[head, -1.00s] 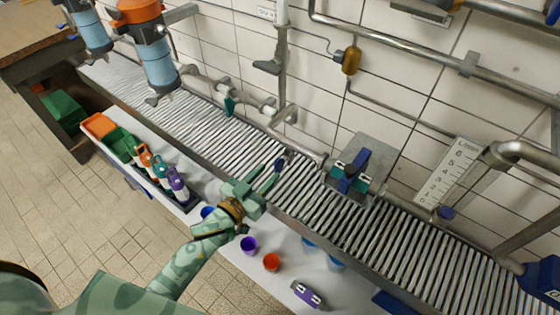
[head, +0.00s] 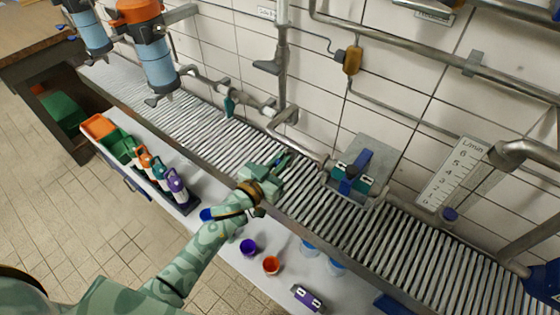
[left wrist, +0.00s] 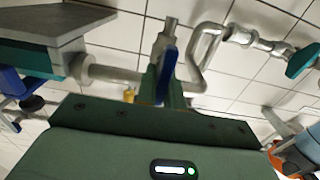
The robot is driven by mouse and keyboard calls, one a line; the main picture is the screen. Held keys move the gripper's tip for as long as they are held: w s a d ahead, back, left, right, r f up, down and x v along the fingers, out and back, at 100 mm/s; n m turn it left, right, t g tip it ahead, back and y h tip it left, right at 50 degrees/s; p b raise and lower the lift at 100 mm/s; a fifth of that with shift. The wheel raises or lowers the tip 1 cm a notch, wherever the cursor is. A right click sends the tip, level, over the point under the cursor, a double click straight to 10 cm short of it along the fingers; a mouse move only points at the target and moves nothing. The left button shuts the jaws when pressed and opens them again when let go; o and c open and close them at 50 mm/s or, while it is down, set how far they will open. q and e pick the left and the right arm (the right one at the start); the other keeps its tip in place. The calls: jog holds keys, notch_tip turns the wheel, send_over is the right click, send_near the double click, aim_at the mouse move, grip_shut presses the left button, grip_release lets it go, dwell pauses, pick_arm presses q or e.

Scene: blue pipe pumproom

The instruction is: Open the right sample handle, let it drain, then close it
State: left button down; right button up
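The right sample tap's blue handle is mostly hidden by my fingers in the head view. In the left wrist view the blue handle (left wrist: 166,68) stands between my two green fingers, which lie close on both sides of it. My left gripper (head: 283,161) is at the tap outlet above the slatted grate, and it also shows in the left wrist view (left wrist: 163,92). It looks shut on the handle. The left sample tap has a teal handle (head: 229,106) that hangs down, apart from my gripper. I cannot see any flow. My right gripper is not in view.
A slatted grate (head: 420,240) runs along the tiled wall. A blue and teal device (head: 352,180) is on a wall plate to the right. Coloured bottles (head: 160,170) stand at left.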

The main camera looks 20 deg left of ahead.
pick_arm(q)
jog(key=shift+m, duration=0.3)
jog(key=shift+s+d+f+m+b, duration=0.1)
jog(key=shift+d+f+m+b, duration=0.4)
jog(key=shift+m, duration=2.4)
jog(key=shift+s+a+f+m+b, duration=0.1)
jog(key=shift+m+b, duration=0.65)
jog(key=shift+m, duration=2.15)
jog(key=shift+s+d+f+m+b, duration=0.1)
jog(key=shift+d+f+m+b, duration=0.4)
jog(key=shift+m, duration=2.4)
jog(key=shift+a+r, duration=0.2)
jog(key=c, duration=1.5)
grip_release()
jog(key=v, duration=1.6)
jog(key=shift+s, duration=0.2)
